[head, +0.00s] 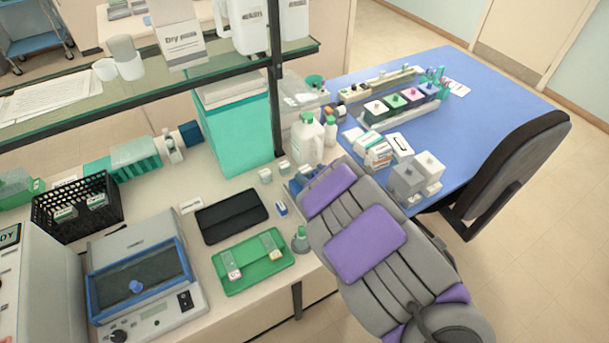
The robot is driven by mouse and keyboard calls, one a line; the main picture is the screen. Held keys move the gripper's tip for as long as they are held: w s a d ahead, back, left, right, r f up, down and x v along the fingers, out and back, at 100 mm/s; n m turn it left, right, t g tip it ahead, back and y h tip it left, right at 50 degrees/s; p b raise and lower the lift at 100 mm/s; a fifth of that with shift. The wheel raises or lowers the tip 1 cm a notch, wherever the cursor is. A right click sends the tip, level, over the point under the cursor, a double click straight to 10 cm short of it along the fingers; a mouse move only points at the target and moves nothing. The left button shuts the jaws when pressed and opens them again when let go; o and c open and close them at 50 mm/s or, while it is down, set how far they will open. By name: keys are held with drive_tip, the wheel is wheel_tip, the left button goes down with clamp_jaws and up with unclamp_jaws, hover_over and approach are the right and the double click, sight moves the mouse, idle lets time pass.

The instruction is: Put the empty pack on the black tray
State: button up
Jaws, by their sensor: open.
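The black tray (232,216) lies flat on the white bench, left of my arm, and looks empty. I cannot tell which thing is the empty pack. Small white and orange packs (377,152) stand on the near left edge of the blue table. A small blue and white item (281,208) lies just right of the black tray. Something blue (302,180) shows partly past the far end of my grey and purple arm. My gripper's fingers are not visible; the arm hides them and what lies under them.
A green tray (270,278) with two small items lies in front of the black tray. A black basket (76,207), a teal bin (238,135) and a glass shelf (215,62) surround the back. A chair (510,165) stands right.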

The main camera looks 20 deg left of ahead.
sight(306, 170)
drive_tip(key=b+x, duration=0.2)
drive_tip(key=x, duration=0.3)
drive_tip(key=shift+b, duration=0.3)
drive_tip(key=shift+r, duration=0.1)
drive_tip(key=c, duration=1.1)
drive_tip(key=shift+c, duration=0.2)
